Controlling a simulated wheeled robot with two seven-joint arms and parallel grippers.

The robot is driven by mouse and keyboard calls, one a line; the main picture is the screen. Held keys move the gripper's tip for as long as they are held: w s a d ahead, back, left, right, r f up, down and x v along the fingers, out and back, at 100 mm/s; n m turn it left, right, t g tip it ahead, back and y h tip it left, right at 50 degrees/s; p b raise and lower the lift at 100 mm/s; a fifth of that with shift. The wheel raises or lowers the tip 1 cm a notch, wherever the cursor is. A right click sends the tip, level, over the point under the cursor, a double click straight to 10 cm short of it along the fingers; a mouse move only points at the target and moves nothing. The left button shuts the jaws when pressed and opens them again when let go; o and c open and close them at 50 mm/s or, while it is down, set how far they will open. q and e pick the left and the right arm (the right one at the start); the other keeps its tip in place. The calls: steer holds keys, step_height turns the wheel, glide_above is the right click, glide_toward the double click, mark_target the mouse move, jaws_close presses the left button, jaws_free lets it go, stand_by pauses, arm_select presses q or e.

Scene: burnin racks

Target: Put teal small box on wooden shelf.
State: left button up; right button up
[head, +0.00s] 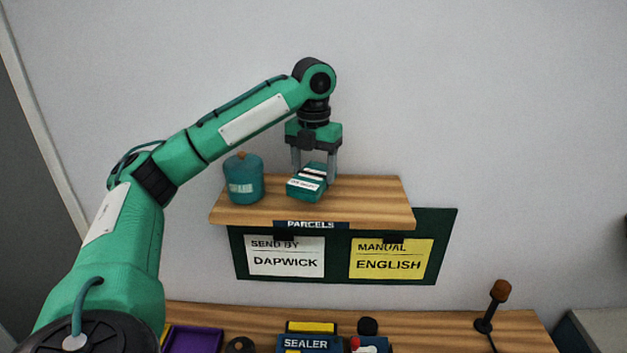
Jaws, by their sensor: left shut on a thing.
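The teal small box (306,188) has a white label and dark and white bands on top. It is at the wooden shelf (372,203), near the middle of its top. My left gripper (314,172) points down from above and is shut on the box, one finger at each side. The box appears to touch the shelf top, but I cannot tell whether its full weight rests there. My right gripper is not in view.
A teal lidded jar (243,180) stands on the shelf just left of the box. The shelf's right part is clear. A dark green board (337,262) with two signs hangs below. A wooden bench (240,317) lower down holds a purple tray (195,340) and a small stand (492,305).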

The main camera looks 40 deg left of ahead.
mark_target(313, 173)
arm_select(q)
steer(key=shift+a+f, duration=0.1)
steer(key=shift+f, duration=1.5)
steer(key=o, duration=1.1)
steer(key=shift+f, duration=0.1)
steer(key=shift+o, duration=0.2)
step_height(313, 173, up, 12)
